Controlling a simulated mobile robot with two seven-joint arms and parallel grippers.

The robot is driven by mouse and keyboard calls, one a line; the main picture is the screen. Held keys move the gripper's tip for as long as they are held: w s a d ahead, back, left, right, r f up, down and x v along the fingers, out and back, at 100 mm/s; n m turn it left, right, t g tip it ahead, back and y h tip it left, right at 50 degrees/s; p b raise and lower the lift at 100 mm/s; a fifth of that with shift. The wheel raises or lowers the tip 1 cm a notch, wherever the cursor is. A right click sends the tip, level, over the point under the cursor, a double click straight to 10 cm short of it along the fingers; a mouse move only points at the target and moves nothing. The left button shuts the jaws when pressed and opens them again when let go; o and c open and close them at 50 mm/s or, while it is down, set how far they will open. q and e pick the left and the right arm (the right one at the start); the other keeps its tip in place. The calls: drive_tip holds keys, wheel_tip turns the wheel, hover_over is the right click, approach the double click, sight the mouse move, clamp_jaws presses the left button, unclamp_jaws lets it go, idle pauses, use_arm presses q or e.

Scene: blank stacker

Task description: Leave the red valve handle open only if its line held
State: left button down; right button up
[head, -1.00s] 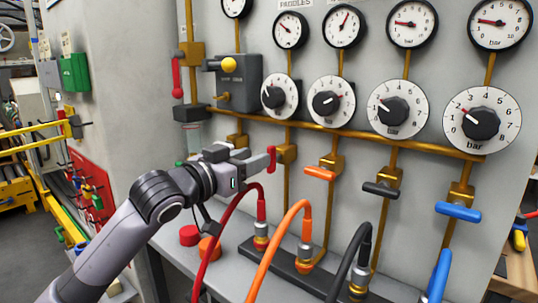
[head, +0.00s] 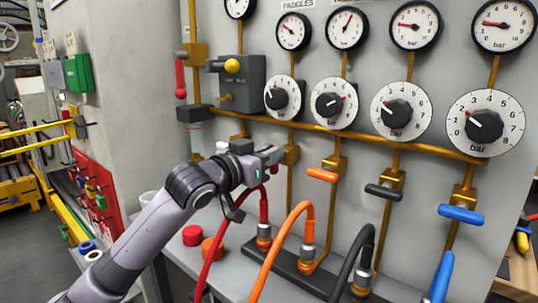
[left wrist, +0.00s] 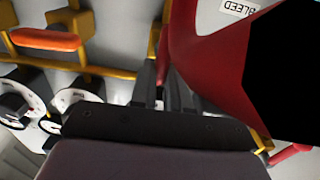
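My left gripper (head: 274,155) is at the red line's brass valve (head: 291,153) on the grey panel. The red valve handle (head: 275,167) is mostly hidden by the fingers in the head view. In the left wrist view a thin red piece lies between the dark fingers (left wrist: 165,92); whether they press on it is unclear. The red hose (head: 211,244) fills the right of the wrist view (left wrist: 205,55). The red line's upper gauge (head: 293,31) has its needle toward the upper left, and a regulator dial (head: 284,98) sits below. My right gripper is out of view.
Orange (head: 322,175), black (head: 384,191) and blue (head: 460,214) handles lie crosswise on their pipes. Orange and black hoses rise close in front. A yellow-knobbed box (head: 240,83) and another red lever (head: 180,77) are at left. Red and orange caps (head: 192,235) stand on the ledge.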

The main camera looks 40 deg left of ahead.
use_arm(q)
drive_tip(key=shift+f, duration=0.1)
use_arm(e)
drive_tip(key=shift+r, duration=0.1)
use_arm(q)
drive_tip(key=m+p, duration=0.4)
drive_tip(key=m, duration=0.1)
drive_tip(key=d+m+p, duration=0.1)
drive_tip(key=m+p, duration=0.1)
drive_tip(key=m, duration=0.1)
drive_tip(key=shift+d+f+p, duration=0.1)
drive_tip(key=shift+f+p, duration=0.2)
drive_tip(key=shift+p, duration=0.1)
drive_tip(key=shift+d+f+m+p, duration=0.15)
drive_tip(key=shift+m+p, duration=0.4)
drive_tip(key=shift+m, duration=0.35)
drive_tip(key=m+p, duration=0.1)
drive_tip(key=m, duration=0.1)
drive_tip(key=shift+f+m+p, duration=0.15)
drive_tip(key=shift+m+p, duration=0.15)
drive_tip(key=shift+m, duration=0.1)
drive_tip(key=shift+d+f+m+p, duration=0.1)
drive_tip(key=shift+f+m+p, duration=0.15)
drive_tip(key=shift+m+p, duration=0.65)
drive_tip(key=shift+f+m, duration=0.2)
drive_tip(key=shift+m, duration=1.4)
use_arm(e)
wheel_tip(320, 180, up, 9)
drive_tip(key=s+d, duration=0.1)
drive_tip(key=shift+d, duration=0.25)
